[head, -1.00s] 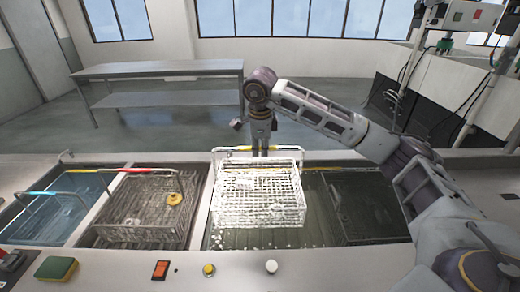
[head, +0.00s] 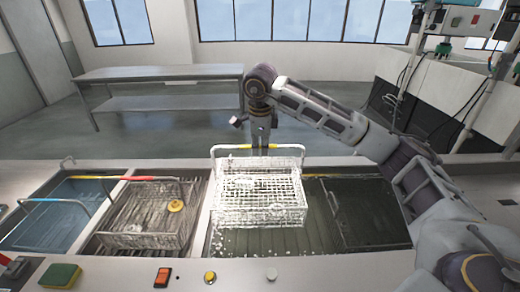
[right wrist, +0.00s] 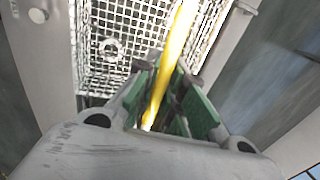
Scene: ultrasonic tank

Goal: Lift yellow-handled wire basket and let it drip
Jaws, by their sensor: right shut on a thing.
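The yellow-handled wire basket (head: 258,190) is a pale mesh basket above the middle tank in the head view. Its handle bar (head: 236,147) has a yellow part. My right gripper (head: 263,147) comes from above and behind and is shut on that handle. In the right wrist view the yellow handle (right wrist: 172,62) runs between the green-padded fingers of my right gripper (right wrist: 172,95). The mesh (right wrist: 120,40) shows beyond it, with a ring-shaped part inside. White specks, likely drops, show under the basket. My left gripper is not in view.
The tank (head: 365,247) below holds murky water, with a dark panel at its right. A sponge (head: 60,275) lies in front.

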